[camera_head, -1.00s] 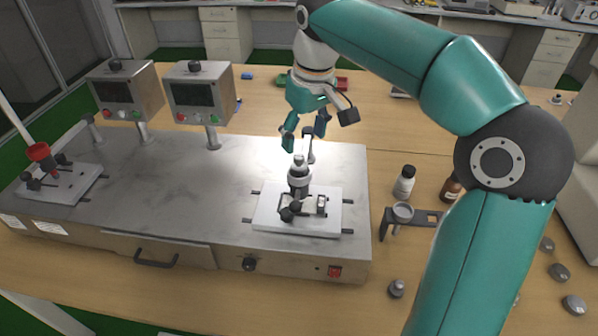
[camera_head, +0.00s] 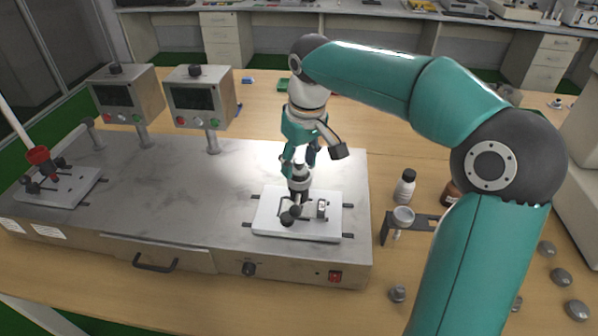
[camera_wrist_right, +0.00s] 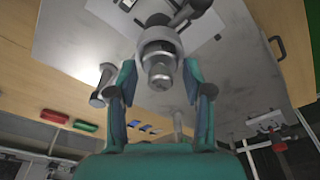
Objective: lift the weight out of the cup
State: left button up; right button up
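A grey metal weight with a narrow knob on top (camera_head: 299,184) stands upright on the fixture of the white plate (camera_head: 264,222), at the right end of the steel bench unit. In the right wrist view the weight's knob (camera_wrist_right: 160,76) points at the camera, with a wider round part behind it. I cannot clearly tell the cup's rim from the weight. My right gripper (camera_head: 299,163) is just above the weight, pointing down. In the wrist view its open fingers (camera_wrist_right: 158,70) stand on both sides of the knob, with gaps visible. My left gripper is not in view.
A bracket with a round holder (camera_head: 403,215), a white dark-capped bottle (camera_head: 405,186) and a brown bottle (camera_head: 449,193) stand right of the unit. Several grey weights (camera_head: 560,276) lie at the right. Two display boxes (camera_head: 201,98) stand behind.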

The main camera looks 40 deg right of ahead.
grip_shut()
jog(key=shift+r, duration=0.2)
